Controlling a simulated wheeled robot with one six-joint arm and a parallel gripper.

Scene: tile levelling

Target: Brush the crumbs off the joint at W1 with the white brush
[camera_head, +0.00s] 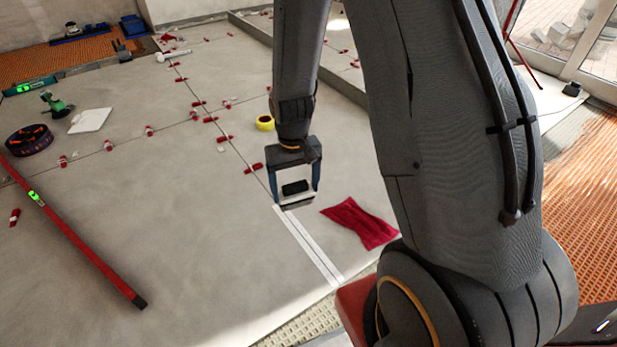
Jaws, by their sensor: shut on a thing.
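My gripper (297,187) is shut on a small white thing with dark parts, which looks like the white brush (298,200). It is held low, over or on the floor, at the far end of two white strips (312,250). The strips run along a tile joint toward the near edge; a narrow grey line shows between them. I cannot tell whether the brush touches the floor. No W1 mark can be read, and crumbs are too small to make out. The brush and gripper hide the joint directly behind them.
A dark red cloth (360,222) lies right of the strips. The tiles left of the strips are mostly clear.

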